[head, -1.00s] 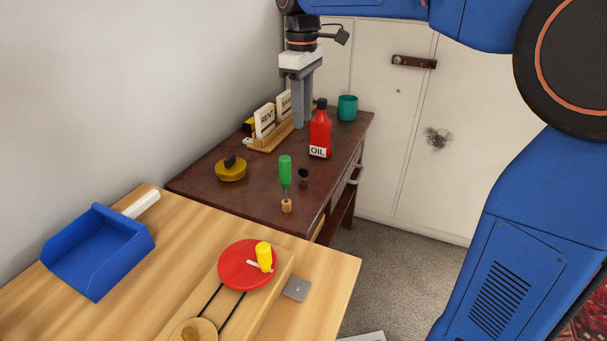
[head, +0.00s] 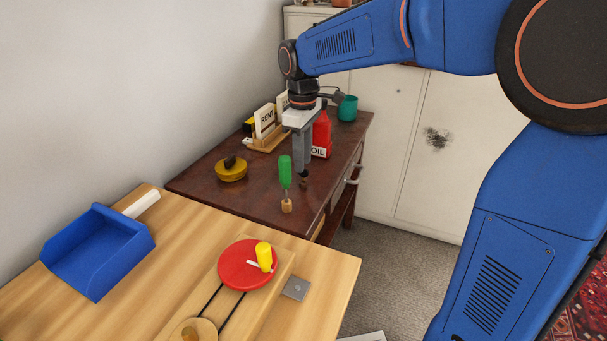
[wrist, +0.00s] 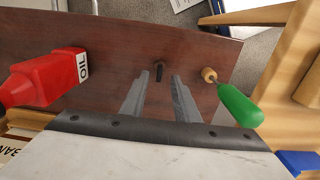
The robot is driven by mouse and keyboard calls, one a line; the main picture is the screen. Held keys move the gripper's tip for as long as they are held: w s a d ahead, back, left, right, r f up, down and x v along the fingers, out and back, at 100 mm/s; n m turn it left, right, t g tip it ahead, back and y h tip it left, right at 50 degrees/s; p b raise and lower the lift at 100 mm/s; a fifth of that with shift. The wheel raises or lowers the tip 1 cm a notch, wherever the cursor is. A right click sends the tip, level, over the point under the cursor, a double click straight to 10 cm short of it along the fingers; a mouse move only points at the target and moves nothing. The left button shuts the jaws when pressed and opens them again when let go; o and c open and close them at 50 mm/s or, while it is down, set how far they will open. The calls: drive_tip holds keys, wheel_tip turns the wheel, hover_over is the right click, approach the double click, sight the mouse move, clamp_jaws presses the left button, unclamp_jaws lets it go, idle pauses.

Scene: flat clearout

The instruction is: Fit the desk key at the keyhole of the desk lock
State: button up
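A small dark upright piece, which looks like the desk key (wrist: 160,72), stands on the brown desk. In the wrist view it is between and just beyond my fingertips. My gripper (wrist: 160,78) is open, its fingers on either side and apart from the piece. In the head view my gripper (head: 303,170) points down over the desk, and only a little of the dark piece (head: 304,184) shows below the fingers. The desk's drawer front with a metal handle (head: 352,180) faces right. I cannot make out the desk lock or its keyhole.
A green-handled screwdriver (head: 285,171) stands in a cork near my gripper. A red oil bottle (head: 321,136) is close behind. A brass-coloured round pot (head: 231,170), letter rack (head: 270,141) and teal cup (head: 348,107) share the desk (head: 215,200). A wooden table (head: 170,250) is in front.

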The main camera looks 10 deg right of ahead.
drive_tip(key=shift+d+f, duration=0.1)
drive_tip(key=shift+f, duration=2.1)
clamp_jaws()
wheel_tip(320, 180, up, 10)
drive_tip(key=shift+r, duration=0.1)
